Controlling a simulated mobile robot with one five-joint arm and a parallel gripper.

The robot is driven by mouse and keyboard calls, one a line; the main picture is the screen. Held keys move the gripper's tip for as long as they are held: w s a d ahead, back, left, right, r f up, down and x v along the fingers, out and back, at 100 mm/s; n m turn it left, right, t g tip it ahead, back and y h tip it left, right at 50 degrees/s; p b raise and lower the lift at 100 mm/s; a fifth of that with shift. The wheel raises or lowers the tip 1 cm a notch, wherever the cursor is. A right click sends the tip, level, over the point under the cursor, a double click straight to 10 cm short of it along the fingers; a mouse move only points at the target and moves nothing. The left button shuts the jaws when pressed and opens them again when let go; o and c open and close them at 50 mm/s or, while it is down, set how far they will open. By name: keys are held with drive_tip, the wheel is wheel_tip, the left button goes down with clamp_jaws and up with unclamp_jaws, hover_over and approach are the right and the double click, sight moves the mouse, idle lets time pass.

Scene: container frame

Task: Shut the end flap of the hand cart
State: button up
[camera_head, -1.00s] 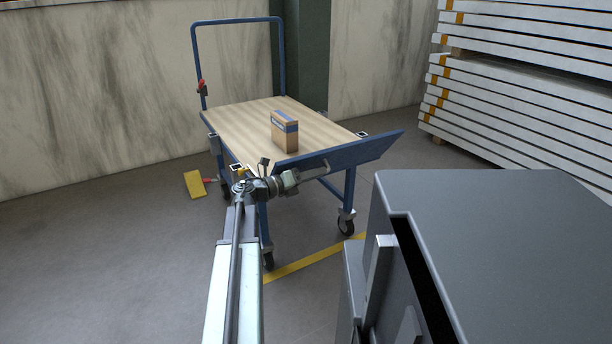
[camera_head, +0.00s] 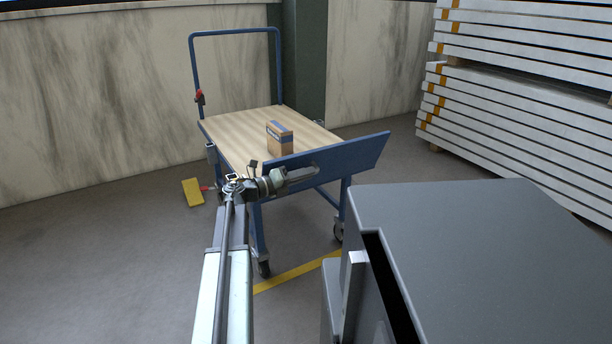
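The hand cart (camera_head: 225,132) has a wooden deck and a blue frame. Its end flap (camera_head: 350,158) is a blue panel along the near end. The flap stands raised, its top edge above the deck's near edge; whether it is fully upright I cannot tell. My gripper (camera_head: 312,172) is at the outer face of the flap, left of its middle, and seems to touch it. The finger gap is too small to make out.
A cardboard box (camera_head: 279,139) stands on the deck close behind the flap. A yellow piece (camera_head: 193,192) is near the floor left of the cart. White stacked panels (camera_head: 520,110) are at the right. A grey cabinet-like body fills the lower right.

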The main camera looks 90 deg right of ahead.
drive_tip(key=shift+o, duration=1.2)
drive_tip(key=shift+s, duration=0.2)
drive_tip(key=shift+w, duration=0.1)
drive_tip(key=v, duration=0.7)
drive_tip(key=shift+w+a, duration=0.25)
drive_tip(key=shift+w, duration=0.1)
